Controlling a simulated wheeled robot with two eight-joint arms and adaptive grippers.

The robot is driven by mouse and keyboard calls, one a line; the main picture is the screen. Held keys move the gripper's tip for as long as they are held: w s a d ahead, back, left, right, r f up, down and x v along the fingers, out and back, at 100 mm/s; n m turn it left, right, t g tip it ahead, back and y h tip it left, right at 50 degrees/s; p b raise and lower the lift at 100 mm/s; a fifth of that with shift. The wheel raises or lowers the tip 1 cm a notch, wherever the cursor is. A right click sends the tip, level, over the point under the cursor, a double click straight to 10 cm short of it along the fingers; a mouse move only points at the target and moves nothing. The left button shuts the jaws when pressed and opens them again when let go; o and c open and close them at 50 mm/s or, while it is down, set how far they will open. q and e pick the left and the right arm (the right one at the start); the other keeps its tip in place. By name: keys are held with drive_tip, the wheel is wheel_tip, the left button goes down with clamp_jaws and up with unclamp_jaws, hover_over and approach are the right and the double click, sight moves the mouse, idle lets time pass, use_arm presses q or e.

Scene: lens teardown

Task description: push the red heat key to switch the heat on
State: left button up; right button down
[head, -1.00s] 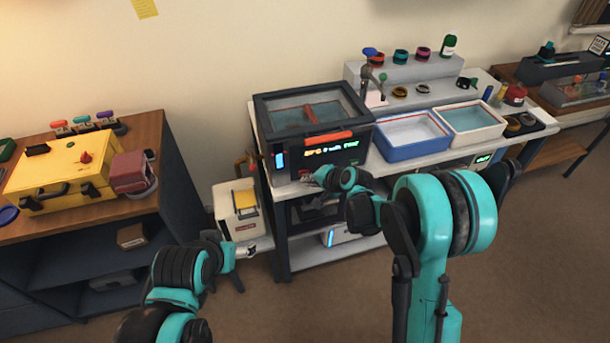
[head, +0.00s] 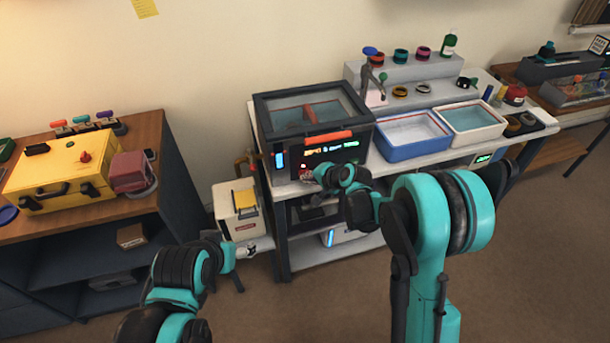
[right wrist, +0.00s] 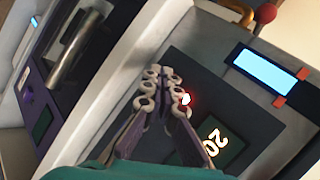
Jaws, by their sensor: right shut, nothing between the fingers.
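The heated box (head: 358,112) is a dark cabinet with a glass lid, an orange-red handle and a lit front panel. My right gripper (head: 316,176) is at the lower left of that panel. In the right wrist view the right gripper (right wrist: 163,84) is shut and empty, its tips close against the dark panel. A red glowing key (right wrist: 186,99) shows right beside the fingertips, partly covered by a finger. I cannot tell whether the finger touches it. My left gripper (head: 247,252) is low, in front of the white box; its jaws are too small to read.
A blue-rimmed tray (head: 410,133) and a pale tray (head: 470,118) stand right of the heated box. A white box (head: 238,208) stands on its left. A yellow case (head: 60,170) lies on the left cabinet. The floor in front is clear.

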idle(0.3)
drive_tip(key=shift+s+d, duration=0.15)
drive_tip(key=shift+s, duration=0.25)
drive_tip(key=s+d+b, duration=0.1)
drive_tip(key=s+d, duration=0.1)
drive_tip(key=s, duration=0.3)
drive_tip(key=shift+s, duration=0.35)
idle(0.5)
drive_tip(key=s+d+r+n+h, duration=0.3)
drive_tip(key=s+d+r, duration=0.55)
drive_tip(key=s, duration=0.25)
drive_tip(key=s+d+r+n+h, duration=0.1)
drive_tip(key=s+d+n, duration=0.1)
drive_tip(key=s+d, duration=0.2)
drive_tip(key=s+d+r+n+h, duration=0.1)
drive_tip(key=s+d, duration=0.3)
drive_tip(key=s, duration=0.6)
drive_tip(key=shift+r+n+h, duration=0.2)
drive_tip(key=shift+n+h, duration=0.5)
